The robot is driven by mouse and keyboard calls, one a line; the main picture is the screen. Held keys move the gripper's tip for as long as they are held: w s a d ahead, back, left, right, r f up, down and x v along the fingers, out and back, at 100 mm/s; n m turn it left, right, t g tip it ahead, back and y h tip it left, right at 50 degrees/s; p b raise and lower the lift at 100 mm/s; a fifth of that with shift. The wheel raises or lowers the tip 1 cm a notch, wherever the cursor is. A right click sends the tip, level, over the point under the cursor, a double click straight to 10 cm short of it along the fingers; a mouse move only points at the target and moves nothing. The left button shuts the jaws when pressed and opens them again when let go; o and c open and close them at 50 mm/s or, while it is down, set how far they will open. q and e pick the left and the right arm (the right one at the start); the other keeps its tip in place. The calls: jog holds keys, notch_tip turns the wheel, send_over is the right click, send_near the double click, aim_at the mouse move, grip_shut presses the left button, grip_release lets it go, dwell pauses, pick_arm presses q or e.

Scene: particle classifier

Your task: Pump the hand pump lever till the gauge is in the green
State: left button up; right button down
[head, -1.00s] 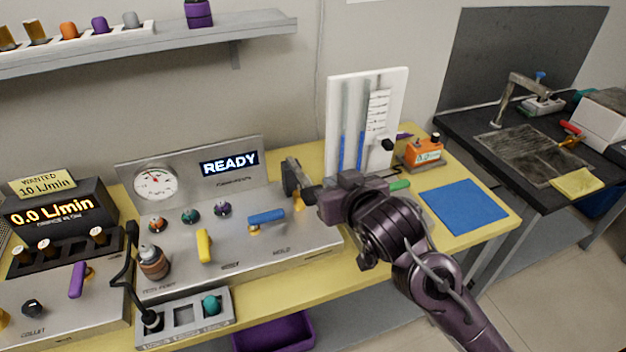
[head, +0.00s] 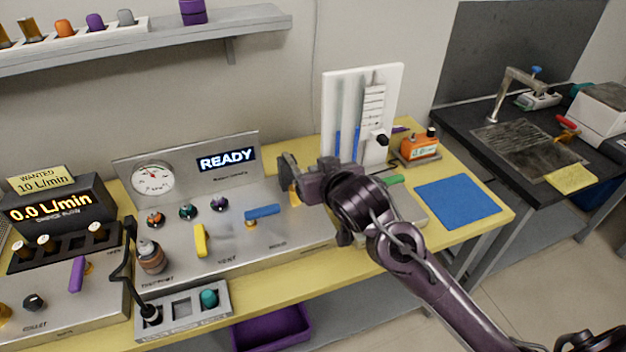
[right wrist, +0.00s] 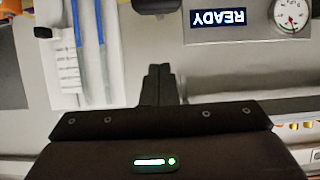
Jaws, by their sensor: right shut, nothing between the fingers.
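The round white gauge (head: 153,180) stands at the left of the silver panel; its needle reading is too small to tell, and it shows upside down in the right wrist view (right wrist: 290,15). No pump lever can be made out for certain. A green handle (head: 393,180) shows just behind my right wrist, partly hidden, above a grey base. My right gripper (head: 287,168) is at the panel's right end, pointing left. Its fingers are together and empty in the right wrist view (right wrist: 158,72). My left gripper is out of view.
A blue lever (head: 262,212) and a yellow lever (head: 201,240) stand on the panel below the READY display (head: 227,158). A white board (head: 392,90) with blue columns stands behind my right arm. An orange box (head: 420,147) and a blue mat (head: 457,203) lie to the right.

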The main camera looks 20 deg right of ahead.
jog(key=x, duration=0.3)
jog(key=shift+w+p, duration=0.35)
jog(key=f, duration=0.3)
jog(key=shift+s, duration=0.3)
jog(key=shift+s+d+f+p, duration=0.1)
jog(key=shift+s+f+p, duration=0.2)
jog(key=shift+f, duration=0.3)
jog(key=shift+w, duration=0.1)
